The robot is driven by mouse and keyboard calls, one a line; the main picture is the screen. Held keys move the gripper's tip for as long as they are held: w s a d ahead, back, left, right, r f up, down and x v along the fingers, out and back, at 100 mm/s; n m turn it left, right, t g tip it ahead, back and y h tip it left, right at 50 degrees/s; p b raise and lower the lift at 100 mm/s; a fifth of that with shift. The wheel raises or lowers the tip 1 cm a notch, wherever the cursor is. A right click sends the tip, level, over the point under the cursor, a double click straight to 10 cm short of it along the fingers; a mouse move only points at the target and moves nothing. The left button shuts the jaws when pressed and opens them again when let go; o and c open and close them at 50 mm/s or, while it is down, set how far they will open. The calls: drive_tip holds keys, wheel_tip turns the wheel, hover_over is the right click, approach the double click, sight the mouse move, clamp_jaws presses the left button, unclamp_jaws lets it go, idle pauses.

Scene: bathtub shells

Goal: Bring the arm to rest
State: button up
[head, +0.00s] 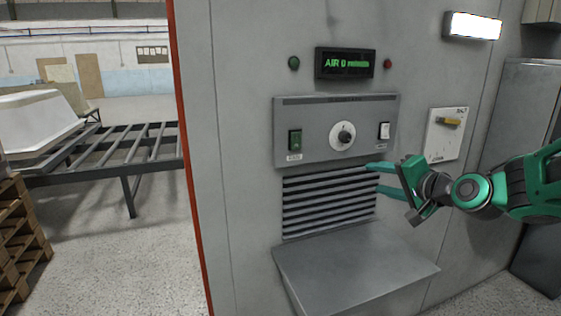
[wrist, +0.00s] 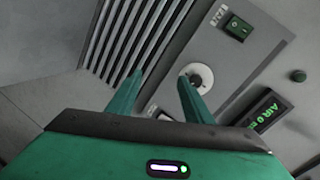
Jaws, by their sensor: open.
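My gripper (head: 385,179) is at the right in the head view, on the end of my green and dark arm. Its two green fingers point left, in front of the right part of the louvred vent (head: 325,205). The wrist view shows the fingers (wrist: 158,98) apart with nothing between them. A grey control panel (head: 335,130) is just above the fingers. It carries a round dial (head: 342,135), a green switch (head: 295,140) and a white switch (head: 384,131). I cannot tell whether the fingers touch the wall.
A grey shelf (head: 350,262) juts out below the vent. A display (head: 345,63) reads "AIR 0".

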drive_tip(key=s+d+f+n+g+h, duration=0.3)
drive_tip(key=s+d+f+g, duration=0.25)
drive_tip(key=s+f, duration=0.3)
drive_tip(key=s+d+f+g, duration=0.1)
drive_tip(key=s+d+g, duration=0.1)
drive_tip(key=s, duration=0.7)
drive_tip(key=s+d+f+g+h, duration=0.1)
drive_tip(key=s+d+f+g, duration=0.1)
drive_tip(key=s, duration=0.7)
drive_tip(key=s+d+f+g, duration=0.2)
drive_tip(key=s+d+g, duration=0.1)
drive_tip(key=s, duration=0.7)
drive_tip(key=shift+f+g, duration=0.15)
drive_tip(key=shift+g, duration=0.7)
drive_tip(key=shift+w+f+h, duration=0.25)
drive_tip(key=shift+w+h, duration=0.05)
drive_tip(key=shift+w, duration=0.4)
drive_tip(key=shift+c, duration=0.3)
